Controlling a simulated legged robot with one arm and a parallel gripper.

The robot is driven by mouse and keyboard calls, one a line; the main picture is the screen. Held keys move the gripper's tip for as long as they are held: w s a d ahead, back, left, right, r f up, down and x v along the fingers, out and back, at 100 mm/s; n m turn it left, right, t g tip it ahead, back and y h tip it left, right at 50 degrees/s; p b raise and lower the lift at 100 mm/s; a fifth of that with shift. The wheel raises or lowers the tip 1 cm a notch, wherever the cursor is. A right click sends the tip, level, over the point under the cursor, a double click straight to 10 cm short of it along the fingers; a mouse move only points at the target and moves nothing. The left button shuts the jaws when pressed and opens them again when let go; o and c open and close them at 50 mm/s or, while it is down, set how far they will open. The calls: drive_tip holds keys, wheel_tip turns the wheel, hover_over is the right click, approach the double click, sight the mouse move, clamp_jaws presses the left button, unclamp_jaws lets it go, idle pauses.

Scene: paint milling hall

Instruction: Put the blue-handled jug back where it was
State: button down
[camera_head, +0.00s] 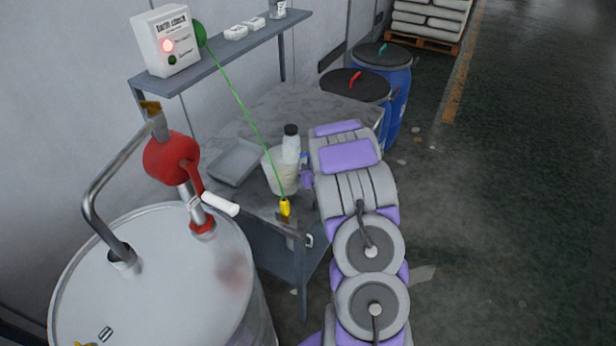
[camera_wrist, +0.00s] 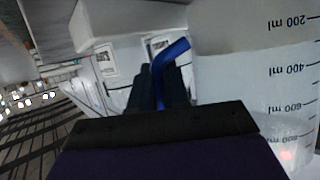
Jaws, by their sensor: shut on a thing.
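The jug (camera_head: 279,176) is whitish, at the workbench (camera_head: 262,205), with a small piece of its blue handle (camera_head: 304,156) showing. In the wrist view, the jug wall (camera_wrist: 235,85) with black ml marks fills the right side, and the blue handle (camera_wrist: 172,55) runs down between my dark fingers. My gripper (camera_wrist: 160,88) is shut on this handle. In the head view my purple and grey arm hides most of the gripper. I cannot tell whether the jug's base touches the bench.
A white bottle with a black cap (camera_head: 291,142) overlaps the jug in the head view. A grey tray (camera_head: 236,162) lies left of it. A green cord runs from the earth-check box (camera_head: 167,42) to a yellow clamp (camera_head: 285,207). A drum (camera_head: 165,285) with a red pump (camera_head: 171,158) stands front left.

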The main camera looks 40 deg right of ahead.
drive_tip(key=f, duration=0.3)
drive_tip(key=shift+a+f+b, duration=0.1)
drive_tip(key=shift+a+b, duration=0.2)
drive_tip(key=shift+d, duration=0.5)
drive_tip(key=c, duration=1.4)
unclamp_jaws()
drive_tip(key=shift+f, duration=0.1)
drive_tip(key=shift+a, duration=0.4)
drive_tip(key=shift+s+r, duration=0.25)
drive_tip(key=shift+s, duration=0.25)
drive_tip(key=p+v, duration=0.1)
drive_tip(key=v, duration=1)
drive_tip(key=shift+p, duration=0.4)
